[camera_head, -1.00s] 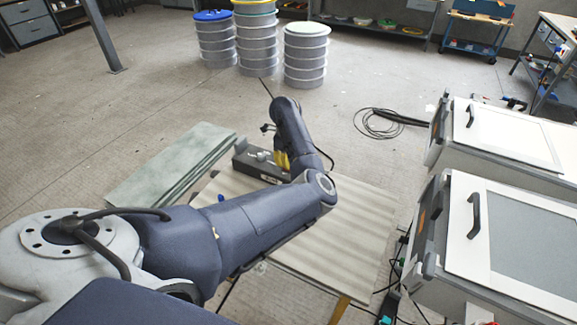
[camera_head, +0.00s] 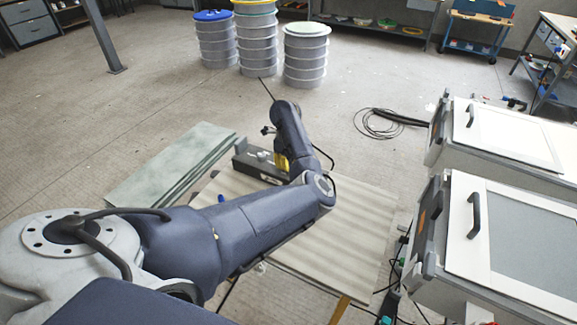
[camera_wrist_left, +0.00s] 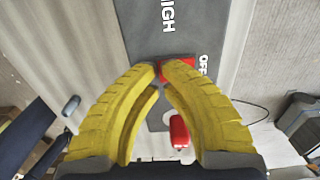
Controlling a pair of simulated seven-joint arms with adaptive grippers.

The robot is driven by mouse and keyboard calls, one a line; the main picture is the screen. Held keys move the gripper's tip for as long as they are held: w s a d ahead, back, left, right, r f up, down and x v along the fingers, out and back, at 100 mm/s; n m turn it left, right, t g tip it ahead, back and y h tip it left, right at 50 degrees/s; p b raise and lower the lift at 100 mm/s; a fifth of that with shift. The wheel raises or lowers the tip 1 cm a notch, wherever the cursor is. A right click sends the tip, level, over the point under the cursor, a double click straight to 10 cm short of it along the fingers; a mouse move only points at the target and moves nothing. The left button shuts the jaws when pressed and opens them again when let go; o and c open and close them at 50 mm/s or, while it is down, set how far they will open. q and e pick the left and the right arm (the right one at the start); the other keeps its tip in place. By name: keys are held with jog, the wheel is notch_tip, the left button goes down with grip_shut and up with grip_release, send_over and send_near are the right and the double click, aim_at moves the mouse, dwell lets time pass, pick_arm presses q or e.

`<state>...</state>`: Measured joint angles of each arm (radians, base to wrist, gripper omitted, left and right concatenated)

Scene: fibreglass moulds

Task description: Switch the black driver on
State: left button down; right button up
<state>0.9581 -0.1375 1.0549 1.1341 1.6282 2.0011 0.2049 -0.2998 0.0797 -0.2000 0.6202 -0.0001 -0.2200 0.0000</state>
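The black driver (camera_head: 240,165) is a dark box on the striped board, partly hidden by my left arm. In the left wrist view its dark grey panel (camera_wrist_left: 153,30) carries the words HIGH and OFF. A red switch (camera_wrist_left: 180,66) on the panel is partly covered by the yellow fingertips. A second red part (camera_wrist_left: 179,132) shows nearer, between the fingers. My left gripper (camera_head: 281,163) is over the driver; in the wrist view (camera_wrist_left: 163,68) its fingertips are drawn together at the red switch. Whether they press it cannot be seen. My right gripper is out of view.
The striped board (camera_head: 345,235) has bare room on its right. Greenish slabs (camera_head: 170,165) lie to the left. White-lidded cases (camera_head: 520,240) stand at the right, and a coiled black cable (camera_head: 378,125) lies on the floor behind.

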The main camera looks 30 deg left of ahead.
pick_arm(q)
jog(key=shift+f, duration=0.6)
dwell(0.4)
jog(key=shift+r, duration=3.5)
